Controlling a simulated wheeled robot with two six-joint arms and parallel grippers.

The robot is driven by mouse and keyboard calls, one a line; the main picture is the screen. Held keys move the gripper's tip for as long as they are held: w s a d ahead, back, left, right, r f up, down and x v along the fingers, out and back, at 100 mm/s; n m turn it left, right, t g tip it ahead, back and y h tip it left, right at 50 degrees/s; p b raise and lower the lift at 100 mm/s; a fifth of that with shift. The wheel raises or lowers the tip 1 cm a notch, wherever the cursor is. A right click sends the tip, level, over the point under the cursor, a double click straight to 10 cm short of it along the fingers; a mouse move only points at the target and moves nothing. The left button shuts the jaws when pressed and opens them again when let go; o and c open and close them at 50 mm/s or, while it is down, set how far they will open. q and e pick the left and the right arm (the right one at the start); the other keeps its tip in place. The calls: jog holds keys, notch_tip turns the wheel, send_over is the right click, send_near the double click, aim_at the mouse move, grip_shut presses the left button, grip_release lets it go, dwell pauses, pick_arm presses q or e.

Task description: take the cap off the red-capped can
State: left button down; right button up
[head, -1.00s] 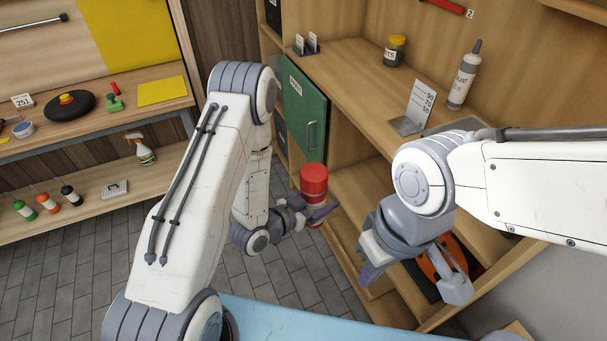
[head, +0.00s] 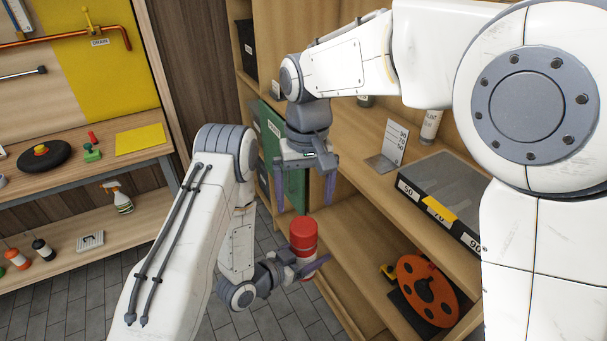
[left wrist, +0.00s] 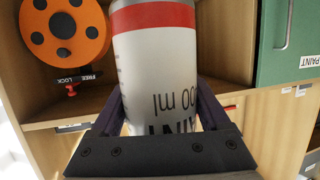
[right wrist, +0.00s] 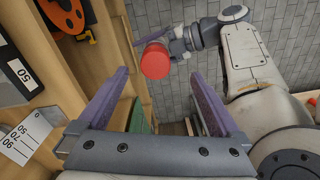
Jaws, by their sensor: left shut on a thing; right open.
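The can shows its red cap (head: 303,233) on top in the head view. Its white body (left wrist: 165,80), with a red band and printed text, fills the middle of the left wrist view. My left gripper (head: 303,268) is shut on the can's body and holds it roughly upright in front of the shelving. My right gripper (head: 304,190) is open and empty, pointing down above the cap and apart from it. In the right wrist view the red cap (right wrist: 155,61) lies beyond the open fingers, slightly above the midpoint between them.
Wooden shelving (head: 375,222) stands just behind and right of the can. It holds an orange disc (head: 428,288), a dark numbered case (head: 445,195) and a card on a stand (head: 390,148). A green door (head: 292,165) is behind my right gripper. Grey floor lies below.

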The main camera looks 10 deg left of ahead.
aim_at(302, 223)
jog(key=shift+m, duration=0.4)
jog(key=w+f, duration=0.1)
jog(key=f, duration=0.3)
jog(key=w+f, duration=0.1)
jog(key=f, duration=0.3)
jog(key=w+a+f, duration=0.1)
jog(key=f, duration=0.3)
jog(key=shift+w+a+f, duration=0.1)
jog(key=shift+w+f, duration=0.05)
jog(key=shift+w, duration=0.15)
jog(key=c, duration=1.4)
jog(key=shift+r, duration=1.1)
